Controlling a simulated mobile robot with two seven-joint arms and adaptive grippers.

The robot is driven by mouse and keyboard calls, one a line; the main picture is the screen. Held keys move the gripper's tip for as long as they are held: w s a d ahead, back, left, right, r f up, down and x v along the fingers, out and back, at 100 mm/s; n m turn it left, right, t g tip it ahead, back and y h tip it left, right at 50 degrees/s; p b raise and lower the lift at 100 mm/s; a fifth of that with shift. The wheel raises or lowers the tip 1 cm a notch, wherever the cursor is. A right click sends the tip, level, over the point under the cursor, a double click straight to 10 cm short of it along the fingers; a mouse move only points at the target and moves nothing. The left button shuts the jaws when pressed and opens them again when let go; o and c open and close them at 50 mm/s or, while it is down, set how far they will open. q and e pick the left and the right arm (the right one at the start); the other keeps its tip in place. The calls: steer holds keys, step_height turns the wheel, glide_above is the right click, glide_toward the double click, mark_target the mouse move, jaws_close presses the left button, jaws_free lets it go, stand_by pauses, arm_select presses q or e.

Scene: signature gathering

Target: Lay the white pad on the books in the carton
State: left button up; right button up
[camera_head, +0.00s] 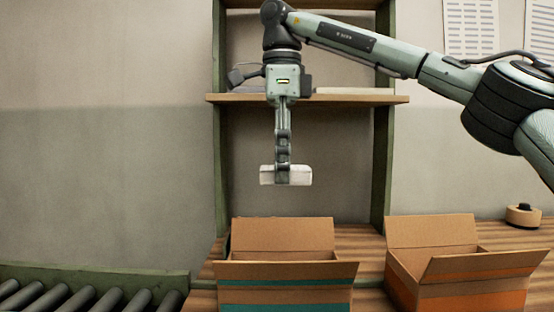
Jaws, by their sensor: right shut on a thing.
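The white pad (300,175) is a small pale block. My right gripper (283,178) points down and is shut on it, holding it in the air in front of the shelf frame. Below it stands an open brown carton with a teal stripe (285,283), its flaps spread. A second open carton with an orange stripe (470,292) stands to the right. The insides of both cartons are mostly hidden by their front flaps, and I see no books in either. My left gripper is not in view.
Both cartons stand on a wooden slatted table (370,253). A roller conveyor (90,298) runs at the lower left. A green-posted shelf (350,99) rises behind my arm. A roll of tape (523,215) lies at the right.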

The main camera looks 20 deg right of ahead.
steer(key=shift+s+f, duration=0.15)
steer(key=shift+f, duration=0.25)
step_height(320, 180, down, 16)
steer(key=b, duration=0.5)
steer(key=shift+f+b, duration=0.1)
steer(key=shift+b, duration=0.3)
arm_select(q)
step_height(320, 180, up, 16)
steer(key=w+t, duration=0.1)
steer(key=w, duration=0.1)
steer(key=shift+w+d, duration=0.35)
arm_select(e)
steer(key=shift+f, duration=0.55)
arm_select(q)
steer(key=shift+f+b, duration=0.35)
steer(key=shift+b, duration=0.2)
arm_select(e)
steer(key=shift+f, duration=0.7)
steer(key=o, duration=1)
